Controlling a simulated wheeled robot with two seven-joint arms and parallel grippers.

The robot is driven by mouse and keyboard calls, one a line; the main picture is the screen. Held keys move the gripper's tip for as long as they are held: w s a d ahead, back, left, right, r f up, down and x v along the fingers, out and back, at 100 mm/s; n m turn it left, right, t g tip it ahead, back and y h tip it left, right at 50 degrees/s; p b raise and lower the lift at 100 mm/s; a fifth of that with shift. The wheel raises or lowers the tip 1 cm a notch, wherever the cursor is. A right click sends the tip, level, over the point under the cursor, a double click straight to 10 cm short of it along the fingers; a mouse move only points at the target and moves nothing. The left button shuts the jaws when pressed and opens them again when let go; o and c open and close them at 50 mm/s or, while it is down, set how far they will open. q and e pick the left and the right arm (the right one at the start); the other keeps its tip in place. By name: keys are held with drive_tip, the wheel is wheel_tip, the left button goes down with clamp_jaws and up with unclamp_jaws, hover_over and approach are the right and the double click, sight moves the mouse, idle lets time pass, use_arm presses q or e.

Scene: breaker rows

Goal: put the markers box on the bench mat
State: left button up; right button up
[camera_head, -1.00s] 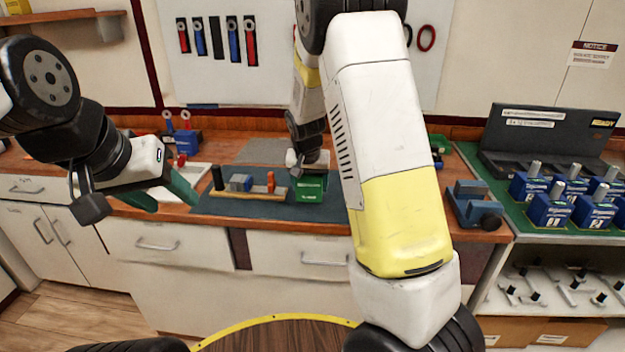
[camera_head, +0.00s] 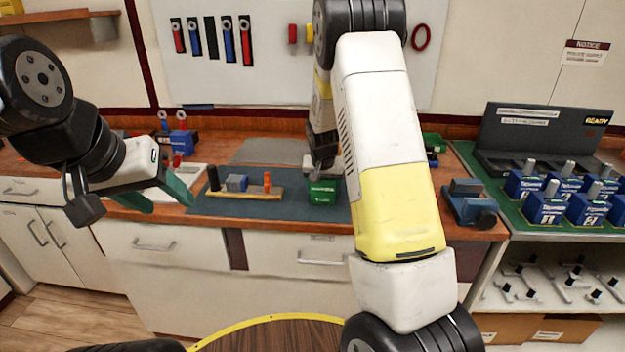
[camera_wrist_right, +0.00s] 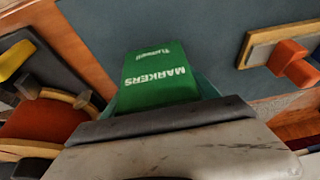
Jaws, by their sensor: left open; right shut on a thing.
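The green markers box (camera_head: 323,192) is at the right part of the dark bench mat (camera_head: 285,210) in the head view. Its printed face fills the middle of the right wrist view (camera_wrist_right: 158,78). My right gripper (camera_head: 322,174) is shut on the box from above; its fingers are mostly hidden. The box looks to be on or just above the mat; I cannot tell if it touches. My left gripper (camera_head: 160,195) is open and empty, to the left of the mat, over the bench's front edge.
A wooden tray (camera_head: 245,193) with small blocks lies on the mat left of the box. A blue vise (camera_head: 470,203) sits to the right. Blue labelled units (camera_head: 548,207) stand on a green surface at far right. A grey sheet (camera_head: 268,151) lies behind the mat.

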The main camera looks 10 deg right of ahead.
drive_tip(key=shift+f, duration=0.15)
drive_tip(key=o, duration=1.8)
drive_tip(key=shift+r, duration=0.25)
drive_tip(key=s+a+r+n+y, duration=0.1)
drive_tip(key=s+a+r+y, duration=0.2)
drive_tip(key=s+r, duration=1.65)
drive_tip(key=s+r+n, duration=0.1)
drive_tip(key=s, duration=0.3)
drive_tip(key=s+a+r+n+t, duration=0.1)
drive_tip(key=s+r, duration=0.1)
drive_tip(key=s, duration=0.3)
drive_tip(key=s+a+r+t, duration=0.1)
drive_tip(key=s, duration=0.4)
drive_tip(key=shift+s+a+r+n, duration=0.1)
drive_tip(key=shift+s+r+n, duration=0.2)
drive_tip(key=shift+n, duration=0.1)
